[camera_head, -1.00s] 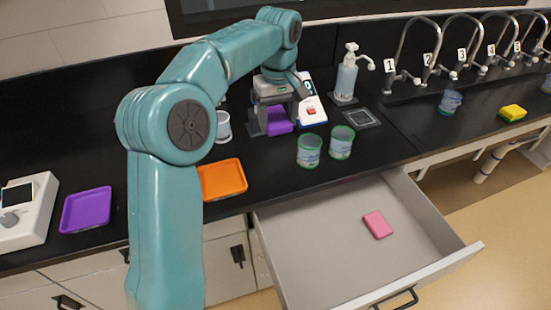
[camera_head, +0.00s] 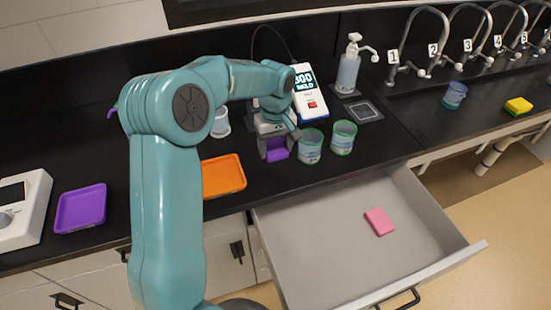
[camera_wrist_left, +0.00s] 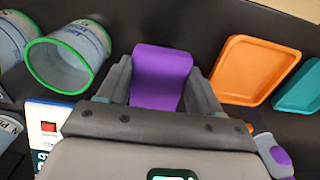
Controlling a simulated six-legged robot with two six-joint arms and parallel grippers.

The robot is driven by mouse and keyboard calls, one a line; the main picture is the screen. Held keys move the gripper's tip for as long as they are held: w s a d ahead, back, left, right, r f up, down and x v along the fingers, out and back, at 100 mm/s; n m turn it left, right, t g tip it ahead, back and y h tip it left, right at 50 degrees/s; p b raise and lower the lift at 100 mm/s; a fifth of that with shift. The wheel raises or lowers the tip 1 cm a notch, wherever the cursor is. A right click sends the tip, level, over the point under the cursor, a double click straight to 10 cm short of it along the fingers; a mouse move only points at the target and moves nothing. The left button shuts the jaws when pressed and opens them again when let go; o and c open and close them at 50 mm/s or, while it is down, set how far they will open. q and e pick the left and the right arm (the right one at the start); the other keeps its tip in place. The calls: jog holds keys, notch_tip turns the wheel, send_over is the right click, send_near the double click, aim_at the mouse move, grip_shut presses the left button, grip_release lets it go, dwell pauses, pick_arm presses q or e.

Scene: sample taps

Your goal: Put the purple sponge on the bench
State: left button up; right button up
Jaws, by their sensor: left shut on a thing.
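The purple sponge (camera_head: 278,154) is between the fingers of my left gripper (camera_head: 276,145), just at or above the black bench (camera_head: 254,190). I cannot tell whether it touches the bench top. In the left wrist view the purple sponge (camera_wrist_left: 160,75) sits between both fingers of the left gripper (camera_wrist_left: 160,88), which is shut on it. The gripper is close to the left of a green-rimmed beaker (camera_head: 310,147). My right gripper is not in view.
A second green-rimmed beaker (camera_head: 343,138) stands to the right. An orange tray (camera_head: 224,176) and a purple tray (camera_head: 81,209) lie on the bench. Below, an open drawer (camera_head: 330,235) holds a pink sponge (camera_head: 379,221). A white device (camera_head: 309,98) stands behind the gripper.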

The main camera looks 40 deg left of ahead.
aim_at(275, 168)
pick_arm(q)
notch_tip(275, 168, down, 2)
jog(key=shift+a, duration=0.15)
jog(key=shift+f, duration=2.05)
jog(key=shift+f, duration=0.2)
jog(key=o, duration=1)
jog(key=shift+w, duration=0.1)
notch_tip(275, 168, up, 12)
jog(key=shift+f, duration=0.1)
jog(key=shift+r, duration=0.4)
jog(key=shift+f, duration=0.1)
